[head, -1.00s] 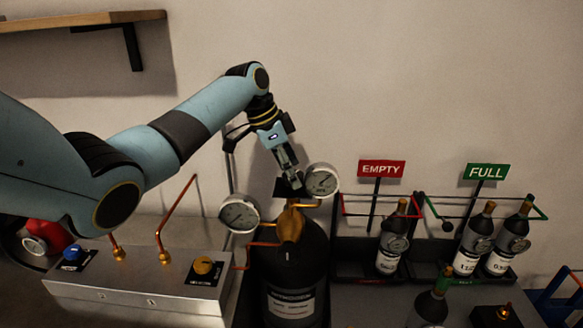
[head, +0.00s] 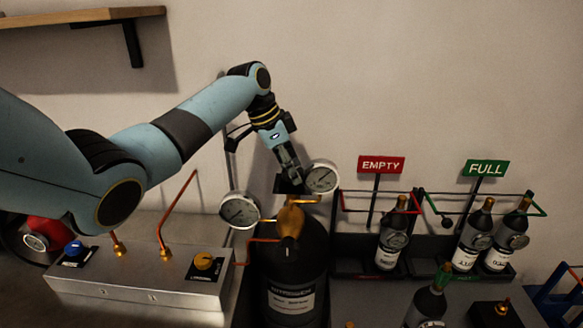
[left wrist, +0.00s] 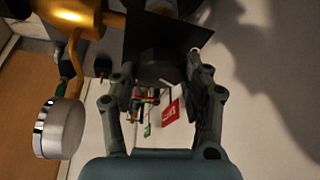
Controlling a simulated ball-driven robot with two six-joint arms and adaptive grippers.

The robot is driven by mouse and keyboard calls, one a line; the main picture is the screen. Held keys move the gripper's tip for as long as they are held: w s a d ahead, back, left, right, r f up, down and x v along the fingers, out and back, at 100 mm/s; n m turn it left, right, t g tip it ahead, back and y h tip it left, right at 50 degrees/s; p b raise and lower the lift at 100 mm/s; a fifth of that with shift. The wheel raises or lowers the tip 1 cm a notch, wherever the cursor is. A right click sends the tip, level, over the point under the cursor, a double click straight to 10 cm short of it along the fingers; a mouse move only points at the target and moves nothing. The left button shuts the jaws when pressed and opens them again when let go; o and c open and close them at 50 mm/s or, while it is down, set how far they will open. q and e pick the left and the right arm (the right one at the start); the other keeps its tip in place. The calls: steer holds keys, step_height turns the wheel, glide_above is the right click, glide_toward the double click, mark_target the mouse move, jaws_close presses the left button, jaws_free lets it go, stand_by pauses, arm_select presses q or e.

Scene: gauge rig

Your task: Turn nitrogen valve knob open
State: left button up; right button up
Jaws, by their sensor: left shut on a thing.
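A black gas cylinder (head: 270,262) stands in the lower middle of the head view, with a brass valve body (head: 290,222) on top. Two round gauges sit beside it: one at left (head: 240,210) and one at upper right (head: 321,177). My left gripper (head: 292,178) reaches down from above to the top of the valve. In the left wrist view a dark knob (left wrist: 158,68) in front of a black square plate (left wrist: 150,35) sits between the gripper's fingers, which are shut on it. The knob is mostly hidden in the head view.
A metal box (head: 140,285) with a blue knob (head: 73,249) and a yellow knob (head: 203,261) stands at left. Bottles stand at right near the EMPTY sign (head: 381,165) and FULL sign (head: 486,168). Copper pipes run close to the valve.

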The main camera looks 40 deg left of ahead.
arm_select(q)
steer(key=n+t+y, duration=0.1)
steer(key=n, duration=0.3)
steer(key=shift+d, duration=0.1)
steer(key=shift+r+n+y, duration=0.1)
steer(key=shift+n+y, duration=0.3)
steer(key=shift+n, duration=0.5)
steer(key=o, duration=1.2)
